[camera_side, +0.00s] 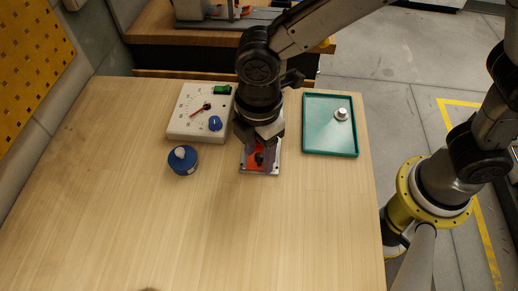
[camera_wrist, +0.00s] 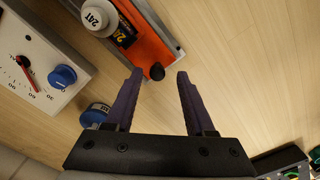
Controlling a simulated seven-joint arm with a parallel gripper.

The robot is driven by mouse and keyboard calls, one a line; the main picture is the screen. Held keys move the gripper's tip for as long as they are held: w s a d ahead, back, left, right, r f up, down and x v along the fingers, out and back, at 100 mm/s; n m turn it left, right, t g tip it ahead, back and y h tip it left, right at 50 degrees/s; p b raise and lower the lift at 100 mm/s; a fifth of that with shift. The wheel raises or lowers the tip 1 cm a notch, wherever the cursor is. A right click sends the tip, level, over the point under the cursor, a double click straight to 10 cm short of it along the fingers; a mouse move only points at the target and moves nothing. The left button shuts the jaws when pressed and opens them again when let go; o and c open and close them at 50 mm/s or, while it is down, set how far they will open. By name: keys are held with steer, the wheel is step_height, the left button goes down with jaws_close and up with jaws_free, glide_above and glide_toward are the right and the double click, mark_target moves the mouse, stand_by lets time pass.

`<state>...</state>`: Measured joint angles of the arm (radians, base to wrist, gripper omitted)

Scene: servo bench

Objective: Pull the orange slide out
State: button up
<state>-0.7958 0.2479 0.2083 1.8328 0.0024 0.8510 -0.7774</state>
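The orange slide (camera_wrist: 146,48) lies in a grey metal base, with a black knob (camera_wrist: 156,71) near its end. In the side view the slide (camera_side: 250,158) shows partly under my gripper. My gripper (camera_wrist: 157,74) is open, one finger on each side of the black knob. I see gaps between the knob and both fingers. The side view does not show clearly how high the fingertips are above it.
A white dial box (camera_side: 187,122) with red pointer and blue knob stands left of the slide. A blue round pot (camera_side: 183,160) with a pale top is in front of it. A teal tray (camera_side: 320,136) holding a silver knob-like piece (camera_side: 342,114) lies right. The front table (camera_side: 210,235) is clear.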

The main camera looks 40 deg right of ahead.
step_height(320, 180, up, 14)
stand_by(0.6)
steer(key=shift+f, duration=0.1)
steer(key=d+r+m+t+y, duration=0.1)
steer(key=d+r+m, duration=0.2)
steer(key=d, duration=0.6)
steer(key=d+r+m+t, duration=0.2)
steer(key=d+r+m, duration=0.15)
steer(key=d, duration=0.55)
steer(key=s+d+f+m+t+h, duration=0.1)
steer(key=s+d+f+m+t, duration=0.1)
steer(key=s+d+f+m, duration=0.5)
steer(key=s+d+m, duration=0.3)
steer(key=s+m, duration=0.1)
steer(key=shift+f+t, duration=0.2)
steer(key=shift+t, duration=0.1)
